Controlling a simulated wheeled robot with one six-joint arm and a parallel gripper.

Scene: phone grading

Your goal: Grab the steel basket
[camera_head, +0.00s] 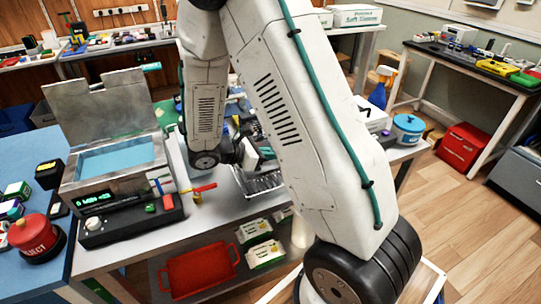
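The steel basket (262,184) is a shiny wire-like tray on the grey worktable, right of the open steel bath. My own arm covers its right part and some of its back. My gripper (247,156) seems to be just above the basket's back left part, beyond my dark wrist joint. Its fingers are small and largely hidden by my arm. I cannot tell whether they touch the basket or whether they are open or shut.
The steel bath (116,158) holds blue liquid and its lid stands open. A red-and-yellow tool (199,190) lies between bath and basket. A red tray (198,272) sits on the lower shelf.

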